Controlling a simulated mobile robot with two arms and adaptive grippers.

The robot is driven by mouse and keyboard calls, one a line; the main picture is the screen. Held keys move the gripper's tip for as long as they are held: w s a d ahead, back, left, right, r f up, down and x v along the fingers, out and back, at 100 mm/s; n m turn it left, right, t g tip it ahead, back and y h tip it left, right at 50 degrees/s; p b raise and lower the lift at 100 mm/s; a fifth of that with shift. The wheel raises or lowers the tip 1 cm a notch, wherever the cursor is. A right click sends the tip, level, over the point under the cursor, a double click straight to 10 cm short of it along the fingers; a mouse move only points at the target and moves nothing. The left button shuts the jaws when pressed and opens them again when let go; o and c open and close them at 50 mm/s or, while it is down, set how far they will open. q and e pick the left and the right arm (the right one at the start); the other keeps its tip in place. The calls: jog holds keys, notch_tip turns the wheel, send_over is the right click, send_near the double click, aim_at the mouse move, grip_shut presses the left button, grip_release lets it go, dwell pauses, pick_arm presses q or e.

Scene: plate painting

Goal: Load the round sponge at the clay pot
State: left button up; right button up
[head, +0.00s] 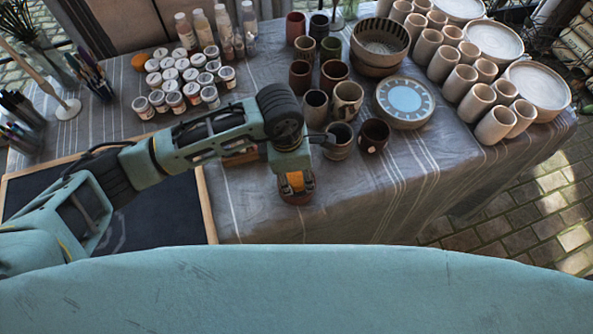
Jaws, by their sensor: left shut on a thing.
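My left gripper (294,177) points down near the front of the table. It is shut on the round sponge (295,182), a small orange piece showing between its fingers. The reddish-brown clay pot (296,199) is right under the gripper. The sponge is at the pot's mouth; I cannot tell whether it touches the inside. The gripper hides much of the pot. My right gripper is not in view.
Several cups and mugs (340,140) stand just right of the gripper, near a blue-centred plate (404,100). Small paint jars (185,80) and an orange round thing (139,61) are at back left. A framed black board (150,215) lies at left. The cloth right of the pot is clear.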

aim_at(296, 173)
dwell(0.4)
pick_arm(q)
jog(key=shift+s+f+b, duration=0.1)
jog(key=shift+b, duration=0.25)
dwell(0.4)
dwell(0.5)
jog(key=shift+r+p, duration=0.4)
jog(key=shift+r, duration=0.25)
jog(key=shift+r+p, duration=1.4)
jog(key=shift+r, duration=1.55)
